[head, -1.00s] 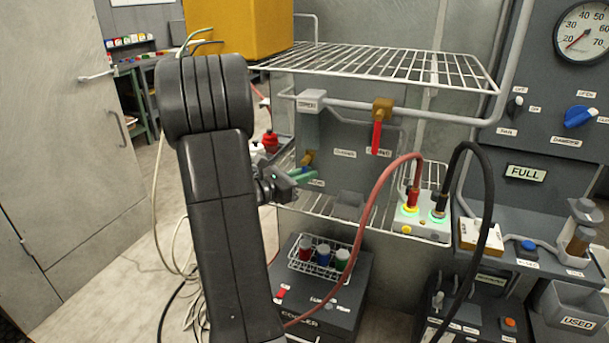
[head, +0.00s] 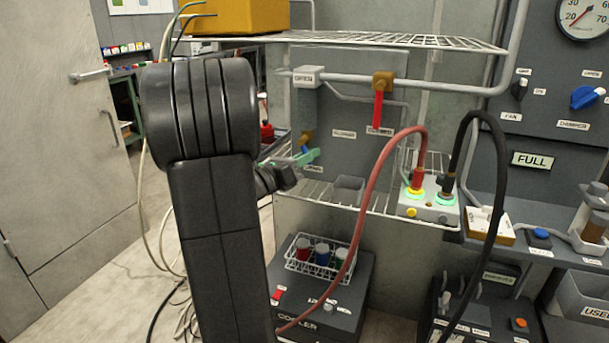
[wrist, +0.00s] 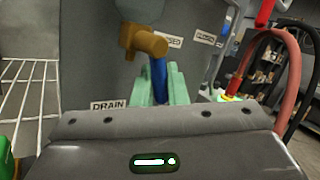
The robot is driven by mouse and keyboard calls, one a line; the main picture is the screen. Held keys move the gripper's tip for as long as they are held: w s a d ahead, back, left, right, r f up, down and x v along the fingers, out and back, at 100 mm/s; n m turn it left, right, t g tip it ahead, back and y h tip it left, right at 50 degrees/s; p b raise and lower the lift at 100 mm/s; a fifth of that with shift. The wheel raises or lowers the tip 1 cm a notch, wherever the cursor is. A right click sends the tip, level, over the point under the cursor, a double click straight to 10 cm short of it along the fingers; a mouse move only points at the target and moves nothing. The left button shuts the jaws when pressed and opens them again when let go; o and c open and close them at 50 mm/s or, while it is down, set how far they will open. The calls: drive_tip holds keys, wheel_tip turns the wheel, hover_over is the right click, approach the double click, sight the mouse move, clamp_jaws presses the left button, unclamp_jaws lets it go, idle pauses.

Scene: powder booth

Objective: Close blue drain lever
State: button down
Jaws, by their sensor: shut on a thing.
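The blue drain lever (wrist: 160,78) hangs down from a brass valve body (wrist: 146,42), above and to the right of the DRAIN label (wrist: 108,105) in the wrist view. My gripper (wrist: 161,88) has pale green fingers, which are shut on the lever. In the head view the lever (head: 304,149) shows as a small blue piece under the brass valve (head: 307,136). My gripper (head: 306,158) reaches it from the left there. The fingers hide the lever's lower part.
A red lever (head: 378,110) hangs from the pipe to the right. A wire shelf (head: 400,40) lies above. A red hose (head: 372,185) and a black hose (head: 468,160) loop up at the right. A vial rack (head: 318,268) stands on the cooler below.

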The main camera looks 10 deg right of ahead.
drive_tip(key=n+t+b, duration=0.1)
drive_tip(key=b, duration=0.1)
drive_tip(key=n+t+b, duration=0.1)
drive_tip(key=n+b, duration=0.1)
drive_tip(key=d+n+b, duration=0.1)
drive_tip(key=b, duration=0.2)
drive_tip(key=shift+s+f+n+t+h, duration=0.1)
drive_tip(key=shift+s+n+t+h, duration=0.2)
drive_tip(key=shift+s+t, duration=0.1)
drive_tip(key=shift+s+d+r+n+t+y+b, duration=0.15)
drive_tip(key=shift+r+n+t+y+b, duration=0.65)
drive_tip(key=shift+n+t+b, duration=1.4)
drive_tip(key=shift+d+r+n+t+y+b, duration=0.1)
drive_tip(key=shift+r+n+t+y+b, duration=0.25)
drive_tip(key=shift+n+t+y+b, duration=1.85)
drive_tip(key=shift+s+d+r+n+t+h+b, duration=0.2)
drive_tip(key=shift+r+n+b, duration=0.6)
drive_tip(key=shift+n, duration=2.8)
drive_tip(key=shift+w+f, duration=0.1)
drive_tip(key=shift+f, duration=0.05)
drive_tip(key=c, duration=1.8)
unclamp_jaws()
drive_tip(key=shift+a, duration=0.1)
